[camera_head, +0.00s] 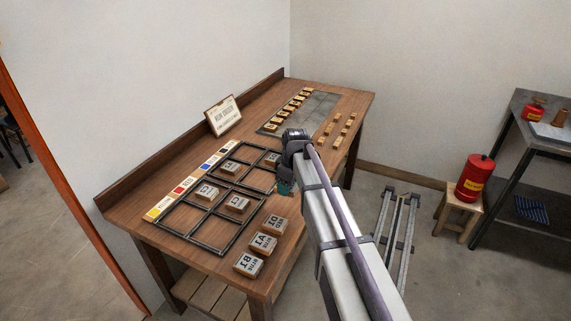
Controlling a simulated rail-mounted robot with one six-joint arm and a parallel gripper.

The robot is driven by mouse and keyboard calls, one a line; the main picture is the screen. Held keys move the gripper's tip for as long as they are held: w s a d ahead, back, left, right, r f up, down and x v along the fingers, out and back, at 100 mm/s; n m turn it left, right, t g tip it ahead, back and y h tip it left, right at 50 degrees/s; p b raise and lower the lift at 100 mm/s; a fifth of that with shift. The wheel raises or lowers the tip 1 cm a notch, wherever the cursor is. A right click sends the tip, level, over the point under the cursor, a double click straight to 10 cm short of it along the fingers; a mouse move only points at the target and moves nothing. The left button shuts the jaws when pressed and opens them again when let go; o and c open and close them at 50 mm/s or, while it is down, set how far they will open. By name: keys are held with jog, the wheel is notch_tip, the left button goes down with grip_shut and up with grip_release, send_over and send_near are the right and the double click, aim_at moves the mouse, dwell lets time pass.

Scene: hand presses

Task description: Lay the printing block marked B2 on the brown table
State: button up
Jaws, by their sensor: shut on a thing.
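My gripper (285,187) is low over the right side of the brown table (180,248), at the right edge of the far dark frame (271,184). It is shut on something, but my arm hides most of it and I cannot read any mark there. Three grey-topped printing blocks (262,243) lie in a row on the table in front of the gripper, with upside-down marks. Other blocks sit in compartments of the near frame (222,248), such as one block (237,204), and of the far frame. I cannot make out B2 on any block.
A strip of coloured labels (184,186) runs left of the frames. A sign (222,115) stands at the table's back. A grey plate (318,106) with small wooden pieces lies at the far end, with more pieces (336,130) beside it. A red canister (474,178) stands on a stool.

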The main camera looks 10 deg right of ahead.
aim_at(286, 209)
notch_tip(286, 209, down, 9)
jog(key=b, duration=0.7)
jog(key=shift+a+f+b, duration=0.1)
jog(key=shift+f+b, duration=0.1)
jog(key=shift+b, duration=0.2)
jog(key=shift+s+r+p, duration=0.1)
jog(key=shift+r+p, duration=0.2)
jog(key=shift+r, duration=0.05)
jog(key=shift+f, duration=0.25)
jog(key=o, duration=1)
jog(key=shift+c, duration=0.2)
jog(key=shift+r, duration=0.1)
